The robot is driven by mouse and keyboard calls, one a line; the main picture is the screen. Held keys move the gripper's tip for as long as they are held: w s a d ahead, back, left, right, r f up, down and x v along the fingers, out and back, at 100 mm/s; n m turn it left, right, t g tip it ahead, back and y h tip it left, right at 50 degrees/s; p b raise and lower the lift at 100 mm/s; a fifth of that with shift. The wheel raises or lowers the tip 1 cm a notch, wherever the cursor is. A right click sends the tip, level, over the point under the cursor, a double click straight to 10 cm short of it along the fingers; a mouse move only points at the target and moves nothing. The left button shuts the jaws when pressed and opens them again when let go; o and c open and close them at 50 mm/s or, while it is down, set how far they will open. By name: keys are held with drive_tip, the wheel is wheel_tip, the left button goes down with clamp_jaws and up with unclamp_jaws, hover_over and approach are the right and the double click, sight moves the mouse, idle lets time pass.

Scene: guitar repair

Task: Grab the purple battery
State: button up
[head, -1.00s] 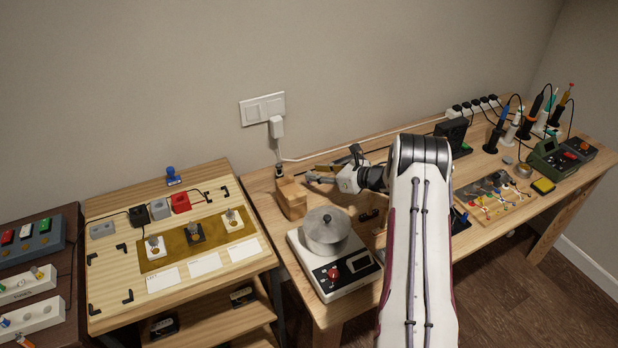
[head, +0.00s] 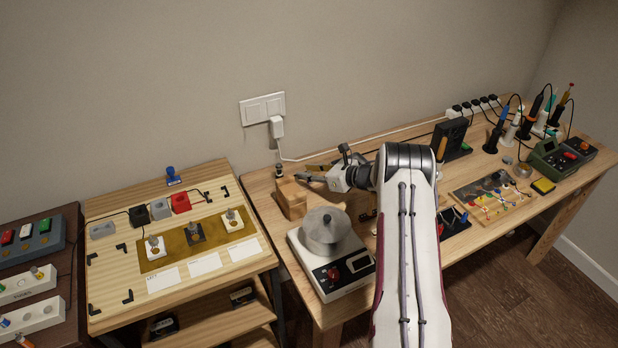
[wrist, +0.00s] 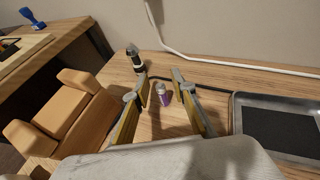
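The purple battery (wrist: 164,98) is small, purple with a pale top end, and stands or leans on the wooden bench in the wrist view. It lies between and beyond my two fingertips, and no contact with either finger shows. My gripper (wrist: 162,86) is open, one finger on each side of the battery in the picture. In the head view my gripper (head: 305,180) reaches left, low over the bench beside a wooden block. I cannot make out the battery in the head view.
The wooden block holder (wrist: 75,115) is close on the left of my gripper. A small black-and-silver cylinder (wrist: 135,60) stands behind the left finger. A dark tray (wrist: 280,128) lies on the right. A scale with a metal pot (head: 326,231) stands in front.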

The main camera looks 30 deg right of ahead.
sight(309, 171)
clamp_jaws()
drive_tip(key=shift+r, duration=0.2)
drive_tip(key=shift+r, duration=4.8)
